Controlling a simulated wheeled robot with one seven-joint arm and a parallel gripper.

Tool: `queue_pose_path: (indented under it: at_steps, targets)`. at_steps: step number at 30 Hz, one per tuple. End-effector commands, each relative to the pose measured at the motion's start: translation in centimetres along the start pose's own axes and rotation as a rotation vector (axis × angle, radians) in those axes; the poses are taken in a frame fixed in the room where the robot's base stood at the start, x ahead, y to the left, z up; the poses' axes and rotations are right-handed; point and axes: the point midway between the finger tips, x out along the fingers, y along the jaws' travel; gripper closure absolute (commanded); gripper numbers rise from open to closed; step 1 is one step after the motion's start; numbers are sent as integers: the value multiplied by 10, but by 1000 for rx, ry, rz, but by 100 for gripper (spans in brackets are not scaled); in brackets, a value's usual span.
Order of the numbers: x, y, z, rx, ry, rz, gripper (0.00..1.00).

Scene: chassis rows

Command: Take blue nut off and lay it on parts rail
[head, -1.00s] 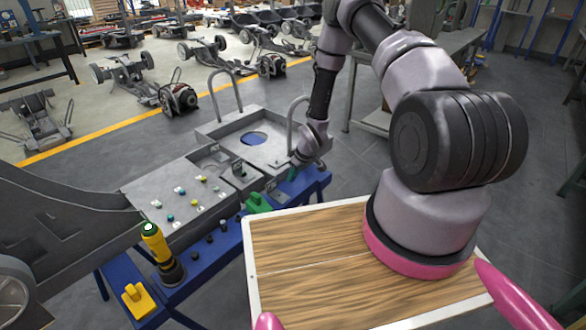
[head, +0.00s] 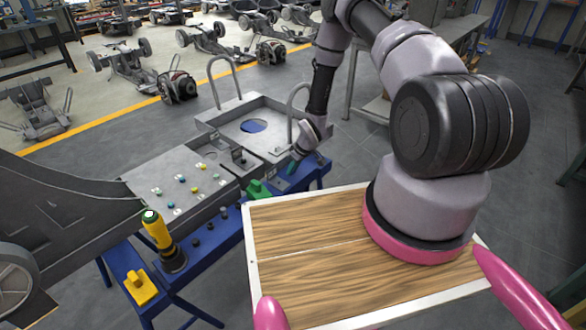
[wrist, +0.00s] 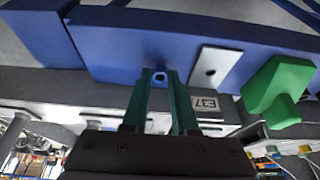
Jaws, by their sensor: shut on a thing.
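My gripper (head: 293,167) is at the right end of the blue parts rail (head: 213,240), beside the chassis. In the wrist view my gripper's two green fingers (wrist: 160,77) are closed on a small blue nut (wrist: 160,76), which shows between the fingertips. Behind it is the blue face of the rail (wrist: 120,45). I cannot tell whether the nut touches the rail. In the head view the nut is too small and hidden at the fingertips.
A green block (head: 257,190) sits on the rail; a grey plate with a hole (wrist: 216,66) shows in the wrist view. A yellow driver (head: 160,235) stands at the rail's left. Coloured nuts dot the chassis panel (head: 205,200). My wooden deck (head: 320,260) is clear.

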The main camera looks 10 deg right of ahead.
Motion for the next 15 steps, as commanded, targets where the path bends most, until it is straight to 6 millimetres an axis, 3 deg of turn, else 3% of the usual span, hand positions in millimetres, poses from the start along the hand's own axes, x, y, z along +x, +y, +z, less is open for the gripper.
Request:
queue_pose_path:
  at_steps: [12, 13, 15]
  targets:
    - [8, 0, 4, 0, 0, 0, 100]
    - [8, 0, 3, 0, 0, 0, 62]
    - [8, 0, 3, 0, 0, 0, 39]
